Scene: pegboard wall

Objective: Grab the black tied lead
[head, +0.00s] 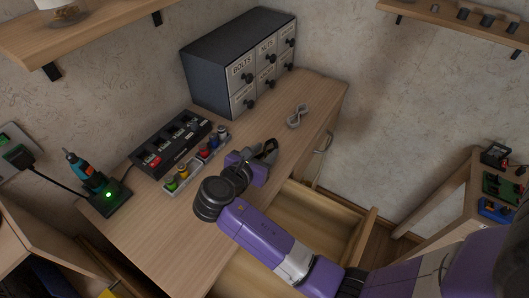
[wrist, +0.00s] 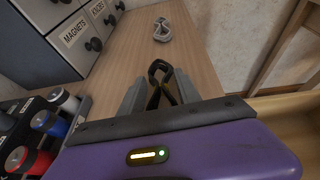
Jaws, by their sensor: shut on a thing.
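The black tied lead (wrist: 158,68) is a dark loop between my two grey fingers in the wrist view. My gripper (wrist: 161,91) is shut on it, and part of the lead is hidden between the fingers. In the head view the lead (head: 271,145) shows as a small dark loop at the tip of my gripper (head: 263,153), over the wooden worktop. I cannot tell whether the lead still touches the worktop.
A pale grey tied lead (head: 298,116) lies farther along the worktop (head: 305,90). A labelled drawer cabinet (head: 240,62) stands at the back. A tray of coloured spools (head: 183,176) and a black charger strip (head: 172,143) lie left of my gripper. An open drawer (head: 318,212) sits below the front edge.

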